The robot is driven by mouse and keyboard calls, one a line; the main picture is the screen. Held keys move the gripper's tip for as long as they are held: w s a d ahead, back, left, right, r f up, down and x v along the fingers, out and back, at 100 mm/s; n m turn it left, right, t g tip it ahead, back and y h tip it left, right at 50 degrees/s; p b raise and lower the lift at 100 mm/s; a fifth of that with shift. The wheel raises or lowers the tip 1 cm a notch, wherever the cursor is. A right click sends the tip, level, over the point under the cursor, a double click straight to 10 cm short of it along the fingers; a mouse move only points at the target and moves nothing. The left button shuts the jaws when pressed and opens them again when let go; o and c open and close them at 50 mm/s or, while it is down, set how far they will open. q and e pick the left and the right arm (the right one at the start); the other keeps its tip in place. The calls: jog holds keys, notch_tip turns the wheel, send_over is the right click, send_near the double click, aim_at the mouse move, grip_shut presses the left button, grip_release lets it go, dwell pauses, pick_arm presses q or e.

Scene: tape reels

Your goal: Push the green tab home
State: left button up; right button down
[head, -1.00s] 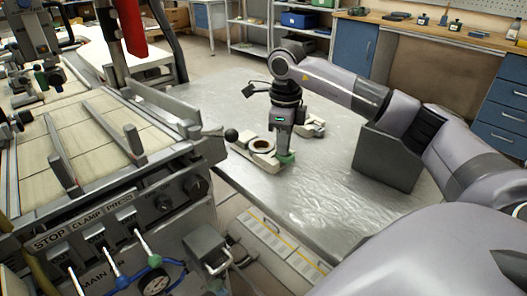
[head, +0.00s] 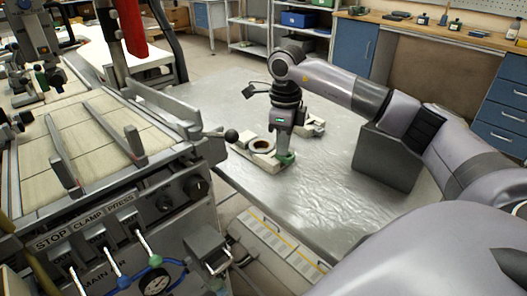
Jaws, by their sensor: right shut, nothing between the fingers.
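The green tab (head: 286,158) sits at the right front end of a cream tape-reel block (head: 263,160) on the metal table. The block has a round ring-shaped reel (head: 262,144) on top. My right gripper (head: 281,151) points down at the tab, shut and with nothing held. Its fingertips are at or just above the tab; I cannot tell if they touch. The gripper hides part of the tab and the block's right side. My left gripper is not in view.
A second cream block (head: 312,127) stands behind the gripper. A grey box (head: 388,156) stands on the table (head: 310,205) to the right. A machine with levers and a black ball knob (head: 231,136) borders the left. The table's front is clear.

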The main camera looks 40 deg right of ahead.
jog(key=shift+f, duration=0.15)
jog(key=shift+r+p, duration=0.25)
jog(key=shift+p, duration=0.05)
notch_tip(320, 180, up, 6)
jog(key=p, duration=0.5)
jog(key=shift+r+p, duration=0.4)
jog(key=shift+p, duration=0.1)
jog(key=shift+f, duration=0.1)
